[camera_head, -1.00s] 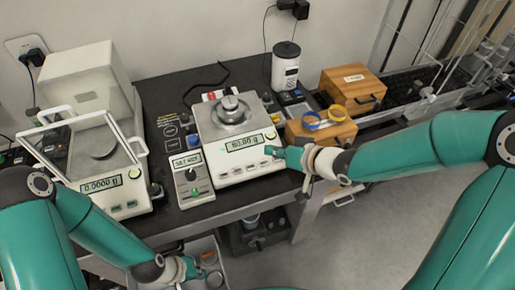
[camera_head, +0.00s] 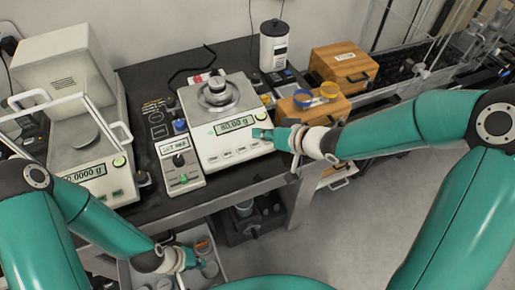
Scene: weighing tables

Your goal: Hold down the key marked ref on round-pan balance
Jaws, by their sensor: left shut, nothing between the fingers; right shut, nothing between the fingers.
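The round-pan balance (camera_head: 214,136) stands mid-table, white, with a round metal pan (camera_head: 232,100) carrying a metal weight (camera_head: 217,84). Its green display (camera_head: 236,125) reads about 80.00 g. A row of small keys (camera_head: 227,153) runs along its front; their markings are too small to read. My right gripper (camera_head: 259,133) is shut and empty, its teal tip over the balance's front right corner, beside the display and near the rightmost key. I cannot tell whether it touches. My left gripper (camera_head: 190,259) is shut and empty, low in front of the table, over a grey bin.
A control box (camera_head: 180,163) with a knob and green button adjoins the balance's left side. A balance with a glass draft shield (camera_head: 85,160) stands at left. The grey bin (camera_head: 128,272) holds several items.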

